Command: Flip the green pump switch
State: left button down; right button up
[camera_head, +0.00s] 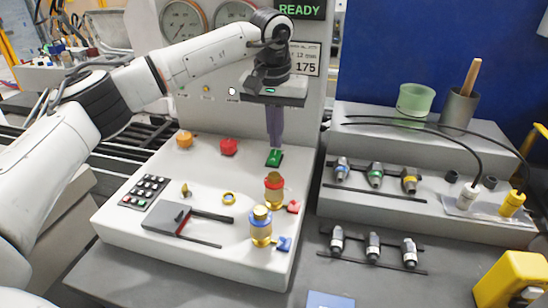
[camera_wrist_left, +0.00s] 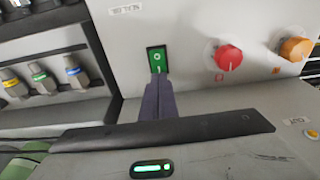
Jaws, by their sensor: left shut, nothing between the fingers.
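The green pump switch (camera_head: 274,158) is a small green rocker in a dark frame on the sloped top of the white console (camera_head: 130,222). It also shows in the left wrist view (camera_wrist_left: 157,58), upright above my fingertips. My left gripper (camera_head: 274,142) points down at the switch with its purple fingers shut and empty. In the left wrist view the shut fingertips (camera_wrist_left: 158,80) reach the lower part of the switch. I cannot tell whether they touch it. My right gripper is not in view.
A keypad (camera_head: 145,191) is at the left. Connectors (camera_head: 376,175) line the grey rack at the right.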

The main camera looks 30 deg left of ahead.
aim_at(276, 152)
pick_arm(q)
jog(key=shift+f+b, duration=0.3)
jog(key=shift+f, duration=0.6)
dwell(0.7)
jog(key=shift+r+p, duration=0.85)
jog(key=shift+r, duration=0.05)
jog(key=shift+r+p, duration=0.95)
jog(key=shift+r, duration=0.1)
notch_tip(276, 152, up, 3)
jog(key=p, duration=0.3)
jog(key=shift+r, duration=0.15)
